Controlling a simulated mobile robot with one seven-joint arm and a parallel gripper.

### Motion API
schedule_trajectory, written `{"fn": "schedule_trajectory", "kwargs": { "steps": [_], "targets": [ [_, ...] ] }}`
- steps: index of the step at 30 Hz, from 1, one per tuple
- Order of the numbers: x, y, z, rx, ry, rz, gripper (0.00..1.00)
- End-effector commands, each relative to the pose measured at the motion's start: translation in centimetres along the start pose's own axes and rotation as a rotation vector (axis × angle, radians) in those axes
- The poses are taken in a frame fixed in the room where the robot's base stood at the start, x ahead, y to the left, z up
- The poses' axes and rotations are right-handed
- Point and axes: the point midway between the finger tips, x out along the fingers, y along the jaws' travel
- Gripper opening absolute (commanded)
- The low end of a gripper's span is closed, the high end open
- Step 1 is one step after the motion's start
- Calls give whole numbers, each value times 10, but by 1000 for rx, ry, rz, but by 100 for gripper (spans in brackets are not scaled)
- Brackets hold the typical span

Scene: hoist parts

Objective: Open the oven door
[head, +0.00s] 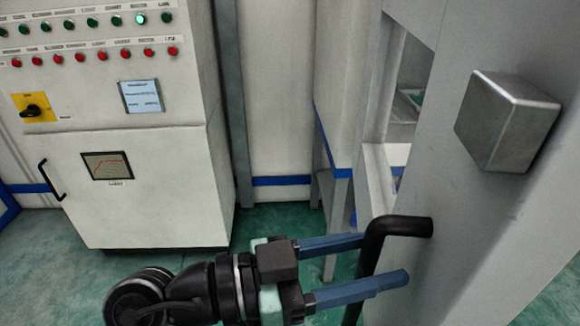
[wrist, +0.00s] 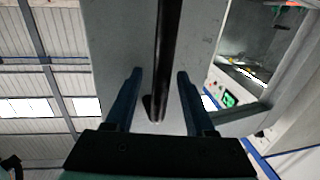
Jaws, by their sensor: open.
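The grey oven door (head: 460,215) fills the right side of the head view. A black bar handle (head: 400,226) stands out from it and bends downward. In the wrist view the handle (wrist: 168,45) runs down the grey panel (wrist: 115,40). My gripper (head: 385,258) is open with its two blue fingers at the handle. In the wrist view the bar lies between the fingertips (wrist: 158,72), with gaps on both sides. I see no clear contact. The handle's lower end is out of the head view.
A white control cabinet (head: 150,190) with lamps and red buttons stands at the left. A square metal block (head: 508,120) juts from the grey panel above the handle. An opening (head: 402,125) with a ledge shows beside the panel. Green floor (head: 280,222) is clear between.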

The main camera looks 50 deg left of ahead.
Motion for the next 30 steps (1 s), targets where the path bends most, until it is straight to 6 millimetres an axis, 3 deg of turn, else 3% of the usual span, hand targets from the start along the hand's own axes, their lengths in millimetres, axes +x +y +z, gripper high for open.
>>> {"fn": "schedule_trajectory", "kwargs": {
  "steps": [5,18,24,30],
  "targets": [
    [-20,-1,0,0,1,-5,55],
    [-110,-1,-1,2,1,-5,55],
    [-127,0,0,1,0,-1,55],
    [-128,0,0,1,0,1,55]
  ]
}}
